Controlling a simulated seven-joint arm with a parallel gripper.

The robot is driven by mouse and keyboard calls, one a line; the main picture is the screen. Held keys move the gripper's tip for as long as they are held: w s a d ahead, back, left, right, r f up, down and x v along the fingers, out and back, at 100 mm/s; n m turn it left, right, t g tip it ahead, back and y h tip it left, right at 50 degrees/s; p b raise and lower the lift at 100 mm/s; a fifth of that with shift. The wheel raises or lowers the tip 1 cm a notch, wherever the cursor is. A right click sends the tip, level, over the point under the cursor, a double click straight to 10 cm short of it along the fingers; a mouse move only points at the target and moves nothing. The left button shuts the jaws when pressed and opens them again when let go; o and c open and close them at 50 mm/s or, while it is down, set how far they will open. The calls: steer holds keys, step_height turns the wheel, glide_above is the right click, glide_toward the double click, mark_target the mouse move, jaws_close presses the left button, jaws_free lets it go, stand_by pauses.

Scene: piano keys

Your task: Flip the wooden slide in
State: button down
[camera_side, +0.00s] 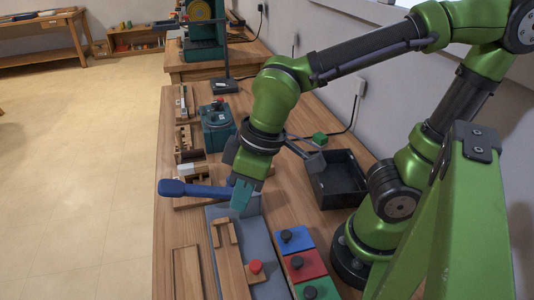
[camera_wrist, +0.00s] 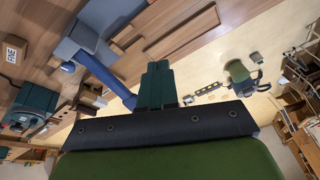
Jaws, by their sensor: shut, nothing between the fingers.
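A long wooden piece (camera_side: 229,262) that looks like the slide lies along a grey-blue base (camera_side: 262,238), with a short crossbar near its far end. A red knob (camera_side: 255,267) sits beside it on a wooden block. In the wrist view, wooden pieces (camera_wrist: 130,30) show near the grey-blue base (camera_wrist: 98,18); I cannot tell which is the slide. My gripper (camera_side: 240,198) is shut and empty, above the base's far end. Its teal fingers (camera_wrist: 157,82) are together in the wrist view. A blue handle (camera_side: 192,188) reaches left from near the fingers; contact is unclear.
Blue, red and green knobbed blocks (camera_side: 304,264) stand right of the base. A black open box (camera_side: 339,178) is behind them. A teal device (camera_side: 217,125) and wooden fixtures stand farther back. A shallow wooden frame (camera_side: 186,272) lies at the left table edge.

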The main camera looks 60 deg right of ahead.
steer(key=s+a+f+n+h, duration=0.2)
steer(key=a+n, duration=0.3)
steer(key=n, duration=0.3)
steer(key=s+a+f+n+g+h, duration=0.1)
steer(key=s+a+f+n+h, duration=0.1)
steer(key=a+n, duration=0.4)
steer(key=s+n+h, duration=0.1)
steer(key=s+n, duration=0.1)
steer(key=n, duration=0.1)
steer(key=shift+f+n+h, duration=0.15)
steer(key=shift+n+h, duration=0.15)
glide_above(250, 294)
steer(key=a, duration=0.2)
steer(key=shift+g, duration=0.3)
steer(key=f, duration=0.6)
steer(key=s+f, duration=0.1)
steer(key=f, duration=0.2)
steer(key=shift+a+f, duration=0.1)
steer(key=shift+f, duration=0.2)
steer(key=shift+w+d+f, duration=0.1)
steer(key=shift+w+d, duration=0.15)
steer(key=shift+d, duration=0.35)
steer(key=shift+w+d+f, duration=0.1)
steer(key=shift+w+d, duration=0.15)
steer(key=shift+d, duration=0.3)
steer(key=shift+w+d+f, duration=0.1)
steer(key=shift+w+d, duration=0.1)
steer(key=shift+d, duration=0.5)
steer(key=shift+w, duration=0.1)
